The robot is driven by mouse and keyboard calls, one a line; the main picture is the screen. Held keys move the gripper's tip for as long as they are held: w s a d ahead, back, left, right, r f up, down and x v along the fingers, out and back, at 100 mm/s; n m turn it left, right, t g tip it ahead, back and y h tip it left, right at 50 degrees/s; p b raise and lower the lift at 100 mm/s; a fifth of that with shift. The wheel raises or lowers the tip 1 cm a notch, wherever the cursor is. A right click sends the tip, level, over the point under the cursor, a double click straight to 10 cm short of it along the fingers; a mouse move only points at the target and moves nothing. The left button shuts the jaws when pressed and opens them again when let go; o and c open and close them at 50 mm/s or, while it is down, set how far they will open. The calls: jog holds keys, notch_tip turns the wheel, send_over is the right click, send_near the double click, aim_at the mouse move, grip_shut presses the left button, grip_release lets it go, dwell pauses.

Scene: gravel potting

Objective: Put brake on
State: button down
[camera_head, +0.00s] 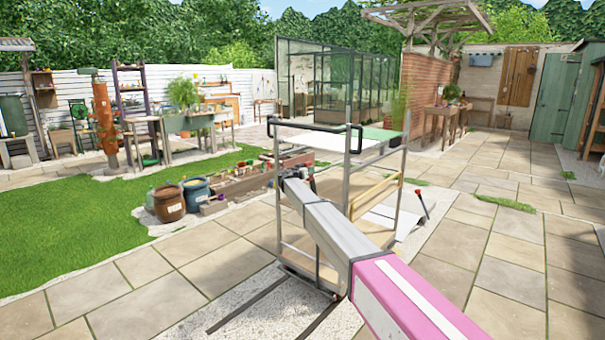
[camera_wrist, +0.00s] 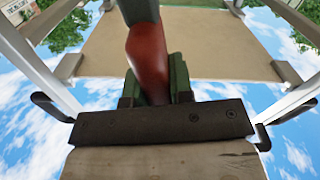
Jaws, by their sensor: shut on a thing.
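A metal-framed cart (camera_head: 347,190) stands on the paving in the head view, with wooden shelves and a black handle (camera_head: 315,127). My arm reaches to its near left upright, and my gripper (camera_head: 293,176) is there, small and partly hidden. In the wrist view a red grip (camera_wrist: 148,62) stands upright in the middle, against dark green jaw-like parts, and my gripper is shut on it. A dark bar with screws (camera_wrist: 165,122) crosses below it. A second red-tipped lever (camera_head: 422,203) sticks out at the cart's right side. The lever's lower end cannot be made out.
A brown pot (camera_head: 169,204) and a blue pot (camera_head: 197,192) stand left of the cart, near a planter bed. Lawn (camera_head: 90,215) lies to the left. Open paving (camera_head: 480,270) lies to the right. A greenhouse (camera_head: 335,80) stands behind.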

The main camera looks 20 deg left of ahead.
jog(key=s+d+f+m, duration=0.1)
jog(key=s+d+m, duration=0.2)
jog(key=d, duration=0.4)
jog(key=s+d+f+m, duration=0.1)
jog(key=s+d+m, duration=0.2)
jog(key=d+m, duration=0.2)
jog(key=shift+s+d+f+m, duration=0.2)
jog(key=shift+d+f+m, duration=0.15)
jog(key=shift+d, duration=1.3)
jog(key=c, duration=1)
grip_release()
jog(key=shift+d, duration=0.1)
